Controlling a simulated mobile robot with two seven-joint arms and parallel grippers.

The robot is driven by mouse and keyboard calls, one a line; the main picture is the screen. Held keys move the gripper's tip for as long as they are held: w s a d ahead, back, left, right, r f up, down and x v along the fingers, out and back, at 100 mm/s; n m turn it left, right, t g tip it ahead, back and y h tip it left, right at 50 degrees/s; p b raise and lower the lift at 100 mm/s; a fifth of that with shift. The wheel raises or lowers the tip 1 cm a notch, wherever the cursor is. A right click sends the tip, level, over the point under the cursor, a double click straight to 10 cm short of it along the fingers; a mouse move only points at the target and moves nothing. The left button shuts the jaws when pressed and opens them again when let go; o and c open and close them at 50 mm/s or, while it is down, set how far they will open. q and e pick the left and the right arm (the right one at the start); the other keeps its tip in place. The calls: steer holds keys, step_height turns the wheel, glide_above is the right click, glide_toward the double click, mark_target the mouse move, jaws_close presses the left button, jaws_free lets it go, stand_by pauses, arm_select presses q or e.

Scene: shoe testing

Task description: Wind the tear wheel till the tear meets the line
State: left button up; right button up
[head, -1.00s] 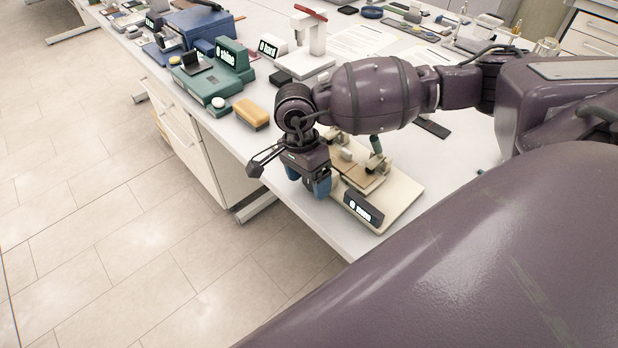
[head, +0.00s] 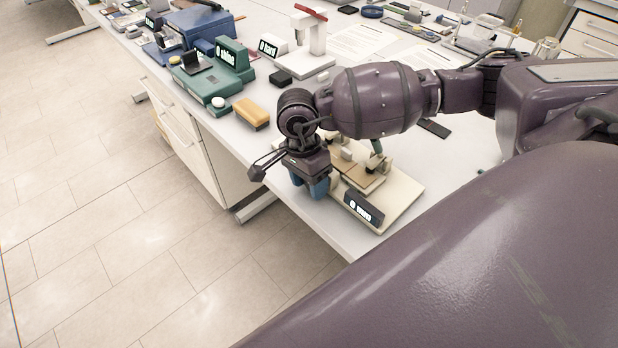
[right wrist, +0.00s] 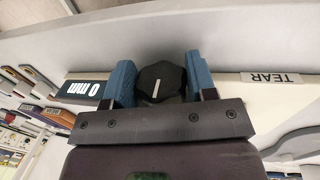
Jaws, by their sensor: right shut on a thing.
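The tear tester is a cream base (head: 401,205) near the bench's front edge, with tan pieces and clamps on it. Its black display (head: 363,208) is too small to read surely in the head view; in the right wrist view the display (right wrist: 88,88) reads "0 mm". The black tear wheel (right wrist: 161,82), with a white mark, sits between the blue fingers of my right gripper (right wrist: 160,85). This gripper is shut on the wheel. In the head view my right gripper (head: 318,188) is at the tester's front left side. The tear and the line cannot be made out. My left gripper is out of view.
A yellow-brown block (head: 251,113) and a green device (head: 212,82) stand further left along the bench. A white press with a red lever (head: 311,42) stands behind. A dark flat piece (head: 434,128) lies behind the tester. A "TEAR" label (right wrist: 270,78) shows in the right wrist view.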

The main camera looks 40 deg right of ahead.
steer(key=t+b, duration=0.2)
steer(key=t, duration=0.1)
steer(key=t+b, duration=0.1)
steer(key=shift+s+f+t+y, duration=0.15)
steer(key=shift+f+t+y, duration=0.15)
steer(key=shift+t, duration=0.1)
steer(key=shift+t+b, duration=0.5)
steer(key=shift+b, duration=0.05)
steer(key=shift+r+t+b, duration=0.2)
steer(key=shift+t+b, duration=0.1)
steer(key=shift+t, duration=0.2)
steer(key=o, duration=0.9)
